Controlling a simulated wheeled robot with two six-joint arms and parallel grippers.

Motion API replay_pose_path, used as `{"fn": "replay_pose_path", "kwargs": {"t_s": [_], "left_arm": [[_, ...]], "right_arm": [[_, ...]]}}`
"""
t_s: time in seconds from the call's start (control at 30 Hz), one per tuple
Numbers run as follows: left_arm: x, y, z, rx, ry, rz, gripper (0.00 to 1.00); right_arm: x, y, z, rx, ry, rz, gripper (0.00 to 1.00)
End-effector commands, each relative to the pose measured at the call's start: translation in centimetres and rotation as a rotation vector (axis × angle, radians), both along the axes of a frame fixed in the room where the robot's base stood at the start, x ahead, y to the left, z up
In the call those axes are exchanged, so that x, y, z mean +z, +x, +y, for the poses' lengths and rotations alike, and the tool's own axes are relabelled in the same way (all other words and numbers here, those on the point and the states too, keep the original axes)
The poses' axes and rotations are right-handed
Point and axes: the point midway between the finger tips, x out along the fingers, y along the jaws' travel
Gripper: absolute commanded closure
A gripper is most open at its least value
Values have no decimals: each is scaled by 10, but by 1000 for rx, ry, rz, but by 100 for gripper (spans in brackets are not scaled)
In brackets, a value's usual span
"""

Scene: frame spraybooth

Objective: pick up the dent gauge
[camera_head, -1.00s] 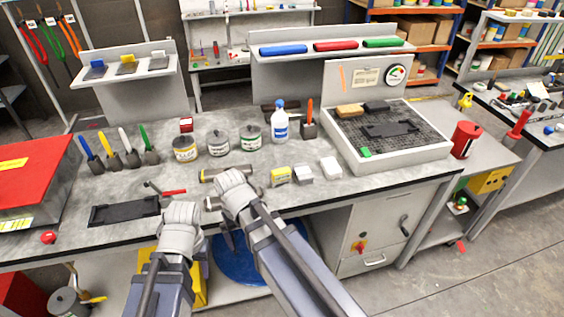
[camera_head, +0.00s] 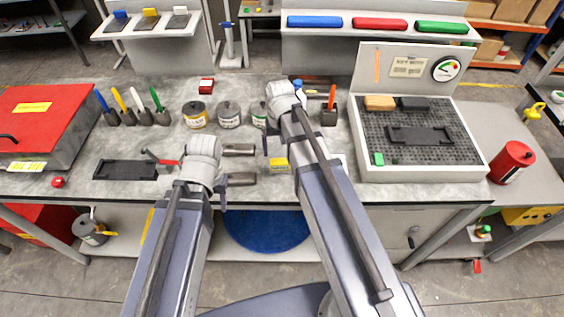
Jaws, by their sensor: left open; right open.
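I cannot pick out the dent gauge with certainty; no small part is clearly recognisable as it. My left gripper (camera_head: 239,164) is open and empty, its two fingers pointing right over the front middle of the grey workbench (camera_head: 100,190). My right gripper (camera_head: 310,105) reaches further back over the bench, close to a blue-capped bottle that it mostly hides. Its fingers are largely hidden by its own wrist. A yellow block (camera_head: 278,165) lies near the front, between the two arms. A white block (camera_head: 341,158) is mostly covered by my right arm.
A red-handled hammer (camera_head: 165,161) and a black tray (camera_head: 125,170) lie left of my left gripper. Several cans (camera_head: 195,116) stand behind it. A gridded tray (camera_head: 370,172) holding a dark part (camera_head: 420,135) is at right. A red box (camera_head: 45,115) stands at far left.

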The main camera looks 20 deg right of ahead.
Motion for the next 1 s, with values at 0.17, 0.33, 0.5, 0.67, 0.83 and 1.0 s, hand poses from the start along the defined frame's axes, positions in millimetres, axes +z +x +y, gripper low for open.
{"fn": "replay_pose_path", "kwargs": {"t_s": [0.17, 0.33, 0.5, 0.67, 0.83, 1.0], "left_arm": [[-16, 0, 0, 1, 0, 0, 50], [-27, 0, 0, 1, 0, 0, 50], [-27, 0, 0, 1, 0, 0, 50], [-38, 0, 0, 1, 0, 0, 50], [-59, 0, 0, 2, 0, 0, 50], [-77, 0, 0, 2, 0, 0, 50]], "right_arm": [[-16, 0, 0, 1, 0, 0, 0], [-27, 0, 0, 1, 0, 0, 0], [-27, 0, 0, 1, 0, 0, 0], [-38, 2, 1, 1, 0, 0, 0], [-59, 5, 1, 1, 0, 0, 0], [-77, 5, 1, 1, 0, 0, 0]]}}
